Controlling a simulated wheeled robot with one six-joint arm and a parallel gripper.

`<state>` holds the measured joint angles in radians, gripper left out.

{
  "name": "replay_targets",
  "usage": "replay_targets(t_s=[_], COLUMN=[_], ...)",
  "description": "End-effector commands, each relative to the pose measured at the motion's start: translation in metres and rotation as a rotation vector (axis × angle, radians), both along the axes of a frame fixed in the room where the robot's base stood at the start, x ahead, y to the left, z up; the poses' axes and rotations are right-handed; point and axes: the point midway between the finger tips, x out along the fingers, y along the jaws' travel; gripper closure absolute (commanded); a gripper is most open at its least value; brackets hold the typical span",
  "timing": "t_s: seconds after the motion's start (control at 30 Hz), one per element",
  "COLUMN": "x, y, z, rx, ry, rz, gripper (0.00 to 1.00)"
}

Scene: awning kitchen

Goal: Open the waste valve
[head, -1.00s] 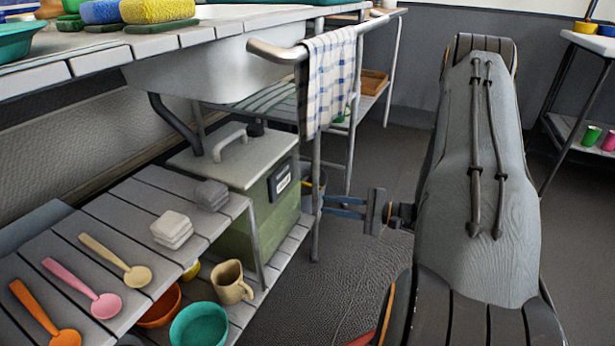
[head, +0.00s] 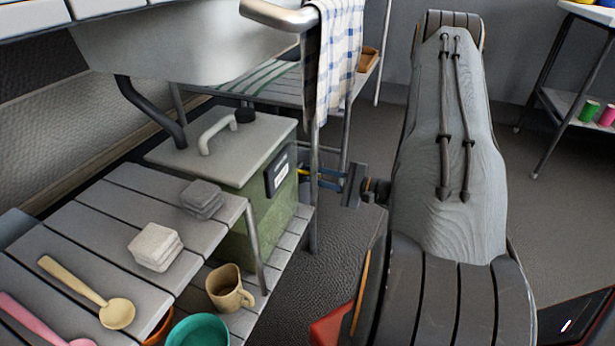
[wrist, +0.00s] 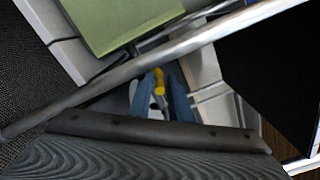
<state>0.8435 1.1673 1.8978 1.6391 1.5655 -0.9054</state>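A green box with a grey lid (head: 236,150) stands under the sink, with a dark label on its right end. A small yellow part, seemingly the waste valve's handle (head: 302,172), shows just past that end. It also shows in the wrist view as a yellow handle (wrist: 158,84). My gripper (head: 318,178) reaches left towards it past the table leg. In the wrist view my gripper (wrist: 157,98) has its two blue fingers apart, one on each side of the yellow handle, with gaps visible. The rest of the valve is hidden.
A metal table leg (head: 314,190) stands close to my gripper, and a rail with a checked towel (head: 333,60) hangs above. A slatted shelf (head: 110,225) with sponges and spoons is at left. A beige mug (head: 228,288) sits on the lower shelf. The floor at right is open.

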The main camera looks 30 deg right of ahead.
Motion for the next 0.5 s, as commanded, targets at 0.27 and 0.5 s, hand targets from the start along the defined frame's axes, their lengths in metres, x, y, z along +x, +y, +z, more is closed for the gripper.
replay_targets(t_s=[0.27, 0.5], x=[0.017, 0.017], y=[0.015, 0.016], z=[0.000, 0.000], rx=[0.000, 0.000], ry=[0.000, 0.000], rz=[0.002, 0.004], gripper=[0.82, 0.82])
